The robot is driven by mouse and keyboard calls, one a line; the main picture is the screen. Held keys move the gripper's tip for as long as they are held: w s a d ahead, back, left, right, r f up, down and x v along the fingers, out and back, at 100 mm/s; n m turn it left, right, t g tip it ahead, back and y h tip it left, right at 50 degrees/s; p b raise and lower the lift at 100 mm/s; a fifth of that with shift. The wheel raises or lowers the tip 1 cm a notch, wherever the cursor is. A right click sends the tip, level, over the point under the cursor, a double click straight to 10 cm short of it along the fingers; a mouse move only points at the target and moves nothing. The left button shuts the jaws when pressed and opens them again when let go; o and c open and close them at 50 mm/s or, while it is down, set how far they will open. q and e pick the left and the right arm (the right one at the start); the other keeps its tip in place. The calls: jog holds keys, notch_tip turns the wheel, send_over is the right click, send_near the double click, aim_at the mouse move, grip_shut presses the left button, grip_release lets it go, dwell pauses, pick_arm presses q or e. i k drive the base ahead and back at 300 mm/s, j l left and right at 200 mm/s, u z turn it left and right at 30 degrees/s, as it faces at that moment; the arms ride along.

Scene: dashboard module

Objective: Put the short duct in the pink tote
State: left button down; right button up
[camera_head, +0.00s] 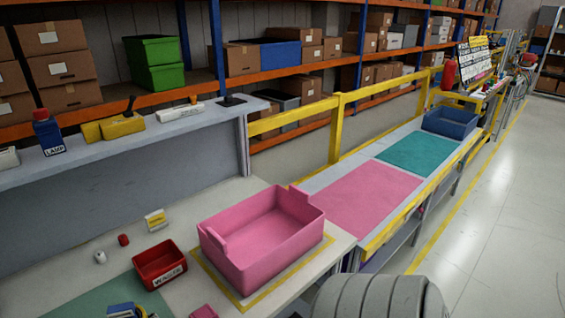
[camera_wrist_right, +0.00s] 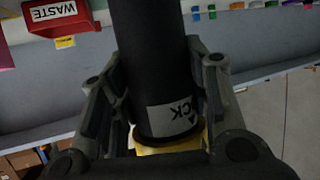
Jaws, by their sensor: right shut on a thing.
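The pink tote (camera_head: 262,237) stands upright and empty on the near workbench, inside a yellow outline. In the right wrist view, my right gripper (camera_wrist_right: 158,85) is shut on a dark cylindrical duct (camera_wrist_right: 150,45), with a finger on each side. The duct has a white label with partly visible black lettering and a yellow band at its near end. Its far end runs out of the picture, so I cannot tell its full length. Neither the right gripper nor the duct shows in the head view. My left gripper is not in view.
A red WASTE bin (camera_head: 160,265) stands left of the tote, with small items near it. A raised shelf (camera_head: 180,125) runs behind the bench. A conveyor with pink and teal mats (camera_head: 370,197) and a blue tote (camera_head: 450,123) extends beyond, beside yellow rails.

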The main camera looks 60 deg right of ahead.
aim_at(245, 239)
jog(key=k+l, duration=0.15)
jog(key=l, duration=0.2)
jog(key=k+l+u, duration=0.1)
jog(key=l, duration=0.25)
jog(key=k+l, duration=0.2)
jog(key=l, duration=0.15)
jog(key=k+l+u, duration=0.1)
jog(key=l, duration=0.25)
jog(key=k+l, duration=0.2)
jog(key=l, duration=0.15)
